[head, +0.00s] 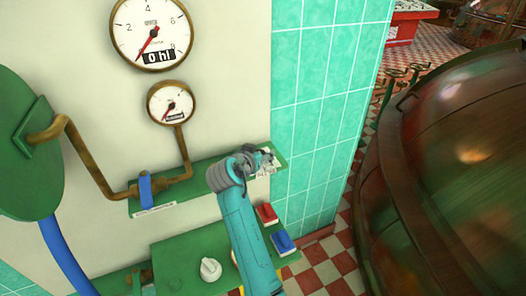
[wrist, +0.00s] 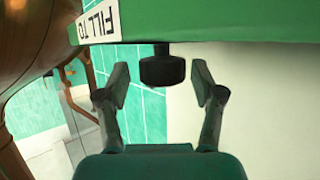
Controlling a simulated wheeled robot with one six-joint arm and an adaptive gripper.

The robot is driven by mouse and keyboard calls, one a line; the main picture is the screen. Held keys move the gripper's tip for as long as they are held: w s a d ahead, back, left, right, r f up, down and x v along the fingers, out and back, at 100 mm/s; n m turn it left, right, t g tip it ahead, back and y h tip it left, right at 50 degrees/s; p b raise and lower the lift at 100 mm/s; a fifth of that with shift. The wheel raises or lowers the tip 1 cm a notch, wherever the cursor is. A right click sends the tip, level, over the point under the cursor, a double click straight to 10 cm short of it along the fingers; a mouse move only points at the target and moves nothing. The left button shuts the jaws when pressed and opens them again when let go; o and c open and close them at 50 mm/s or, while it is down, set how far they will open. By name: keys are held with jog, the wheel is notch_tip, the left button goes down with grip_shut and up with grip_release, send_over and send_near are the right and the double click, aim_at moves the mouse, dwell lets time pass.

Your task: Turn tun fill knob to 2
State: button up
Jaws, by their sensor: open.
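A black knob (wrist: 162,68) sticks out from the edge of a green panel (wrist: 230,25) in the wrist view. A white label reading "FILL TO" (wrist: 97,22) is on that panel to the left of the knob. My gripper (wrist: 160,85) is open, with one finger to each side of the knob and a gap on both sides. The fingertips reach about level with the knob, and nothing is held. In the head view my gripper (head: 264,158) is at the right end of the green shelf (head: 205,170), over a white label; the knob is hidden there.
Two round gauges, a large one (head: 151,32) reading "0 hl" and a smaller one (head: 171,103), are on the wall. A blue lever (head: 145,188) is on the pipe. Below are a white knob (head: 210,269), a red switch (head: 267,213) and a blue switch (head: 284,242). A copper kettle (head: 450,170) stands right.

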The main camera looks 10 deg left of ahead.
jog(key=v, duration=1.2)
jog(key=shift+d, duration=0.1)
jog(key=s+d+f+n+y, duration=0.1)
jog(key=s+d+f+n, duration=0.15)
jog(key=d+f, duration=0.45)
jog(key=s+d+f+n+y, duration=0.1)
jog(key=s+d+f, duration=0.3)
jog(key=f, duration=0.6)
jog(key=s+d+f+n+y, duration=0.1)
jog(key=s+d+f+y, duration=0.1)
jog(key=s+d+f, duration=0.85)
jog(key=s+d+r, duration=0.1)
jog(key=s+d, duration=0.3)
jog(key=s, duration=0.6)
jog(key=s+d+r, duration=0.2)
jog(key=s+d, duration=0.2)
jog(key=s, duration=0.7)
jog(key=s+d+r+m+t+h, duration=0.1)
jog(key=s+d+r+m, duration=0.1)
jog(key=s+r, duration=0.8)
jog(key=s+d, duration=0.1)
jog(key=s, duration=0.3)
jog(key=shift+d+t, duration=0.25)
jog(key=shift+t, duration=0.05)
